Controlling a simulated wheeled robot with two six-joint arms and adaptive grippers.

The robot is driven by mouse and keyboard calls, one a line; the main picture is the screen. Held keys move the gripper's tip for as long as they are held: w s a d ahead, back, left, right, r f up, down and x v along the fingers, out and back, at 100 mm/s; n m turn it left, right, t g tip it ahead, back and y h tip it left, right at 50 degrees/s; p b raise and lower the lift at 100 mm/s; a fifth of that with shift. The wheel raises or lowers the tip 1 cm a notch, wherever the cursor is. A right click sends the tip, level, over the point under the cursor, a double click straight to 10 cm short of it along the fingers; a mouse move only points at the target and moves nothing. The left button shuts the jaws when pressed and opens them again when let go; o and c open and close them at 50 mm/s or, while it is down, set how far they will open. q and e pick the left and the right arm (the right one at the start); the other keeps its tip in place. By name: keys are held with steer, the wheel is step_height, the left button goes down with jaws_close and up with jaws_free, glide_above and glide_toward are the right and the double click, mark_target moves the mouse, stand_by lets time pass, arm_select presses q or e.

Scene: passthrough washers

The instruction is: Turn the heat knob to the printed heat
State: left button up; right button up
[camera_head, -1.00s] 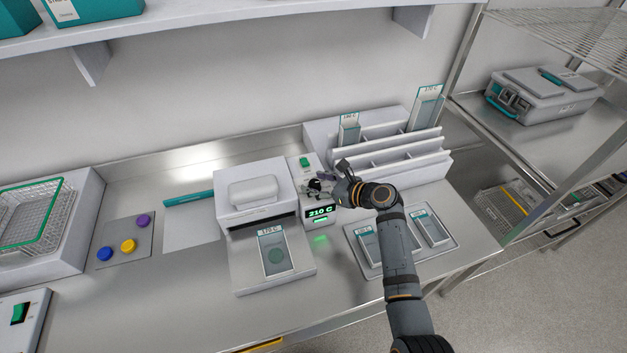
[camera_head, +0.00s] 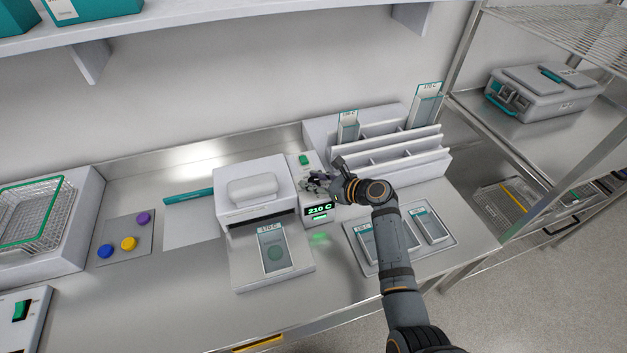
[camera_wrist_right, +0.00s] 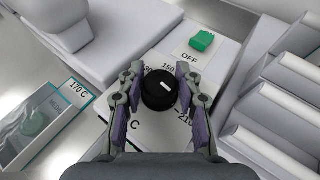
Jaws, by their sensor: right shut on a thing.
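The black heat knob (camera_wrist_right: 158,93) sits on a white control unit with a white mark on its top. My right gripper (camera_wrist_right: 159,95) has its two fingers closed around it, one on each side. In the head view my right gripper (camera_head: 317,183) is over the unit and hides the knob. Printed numbers 130, 150 and 210 show around the knob, partly covered by the fingers. A pouch (camera_head: 273,249) printed 170 C lies on the sealer's front plate (camera_head: 245,272). My left gripper is out of view.
A green switch (camera_wrist_right: 202,41) marked OFF is behind the knob. The white sealer (camera_head: 252,191) stands left of the control unit. A white rack (camera_head: 405,157) stands at the right, and a tray (camera_head: 371,271) of pouches lies in front of it.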

steer(key=shift+n+g, duration=0.4)
steer(key=n+g+y+b, duration=0.2)
steer(key=n+g, duration=0.1)
steer(key=shift+w+f, duration=0.1)
steer(key=shift+f, duration=0.05)
steer(key=n+g+b, duration=0.6)
steer(key=g+b, duration=0.1)
steer(key=b, duration=0.6)
steer(key=shift+f+n+g, duration=0.1)
steer(key=shift+n+g, duration=0.3)
steer(key=shift+r+n+g+b, duration=0.2)
steer(key=shift+n+g+b, duration=0.15)
steer(key=shift+b, duration=0.35)
steer(key=o, duration=1.1)
steer(key=shift+o, duration=0.2)
